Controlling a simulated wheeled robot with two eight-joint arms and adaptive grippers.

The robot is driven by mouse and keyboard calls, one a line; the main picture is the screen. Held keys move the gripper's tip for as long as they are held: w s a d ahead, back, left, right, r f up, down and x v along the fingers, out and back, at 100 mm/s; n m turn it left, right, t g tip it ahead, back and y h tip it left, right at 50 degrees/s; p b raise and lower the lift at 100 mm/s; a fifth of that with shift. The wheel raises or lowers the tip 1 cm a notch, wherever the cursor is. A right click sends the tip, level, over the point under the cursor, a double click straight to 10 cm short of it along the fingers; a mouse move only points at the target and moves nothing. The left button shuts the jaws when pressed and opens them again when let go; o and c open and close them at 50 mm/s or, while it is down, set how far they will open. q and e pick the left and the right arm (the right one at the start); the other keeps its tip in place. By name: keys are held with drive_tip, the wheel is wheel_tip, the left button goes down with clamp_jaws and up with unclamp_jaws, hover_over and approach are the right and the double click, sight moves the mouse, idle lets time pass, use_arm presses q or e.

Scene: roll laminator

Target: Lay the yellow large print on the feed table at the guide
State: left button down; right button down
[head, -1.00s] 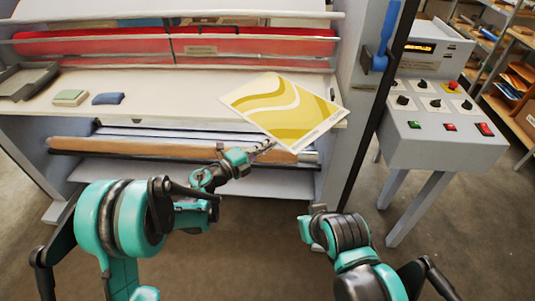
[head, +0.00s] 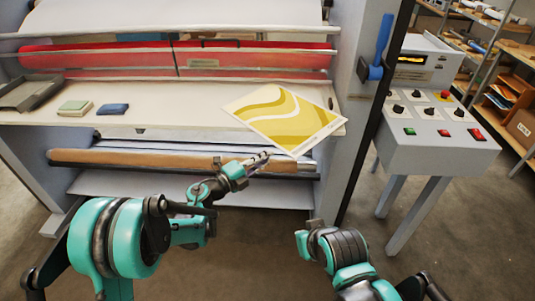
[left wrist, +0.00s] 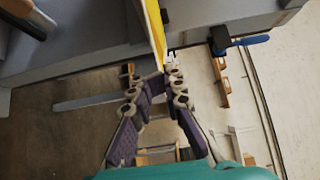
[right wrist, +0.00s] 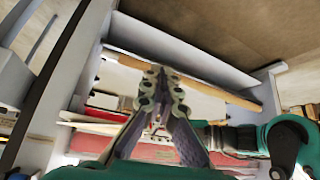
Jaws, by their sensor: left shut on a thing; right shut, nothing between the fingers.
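The yellow large print (head: 283,117), with pale wavy bands, lies at a slant over the right part of the white feed table (head: 185,112). Its near corner sticks out past the table's front edge. I cannot tell whether it rests flat or hovers. My left gripper (head: 264,156) is shut on the print near that corner. In the left wrist view the print shows edge-on as a yellow strip (left wrist: 155,30) at the fingertips (left wrist: 163,75). My right gripper (right wrist: 161,78) is shut and empty, low in front of the machine. I cannot make out the guide clearly.
A green-and-cream block (head: 75,107), a blue block (head: 112,109) and a grey tray (head: 30,93) sit on the table's left. Red rollers (head: 250,58) lie behind. A blue-handled lever (head: 381,45) and a control box (head: 425,145) stand at the right.

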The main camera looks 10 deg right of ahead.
use_arm(q)
drive_tip(key=p+v, duration=0.1)
drive_tip(key=v, duration=0.6)
drive_tip(key=shift+a+f, duration=0.15)
drive_tip(key=shift+a, duration=0.15)
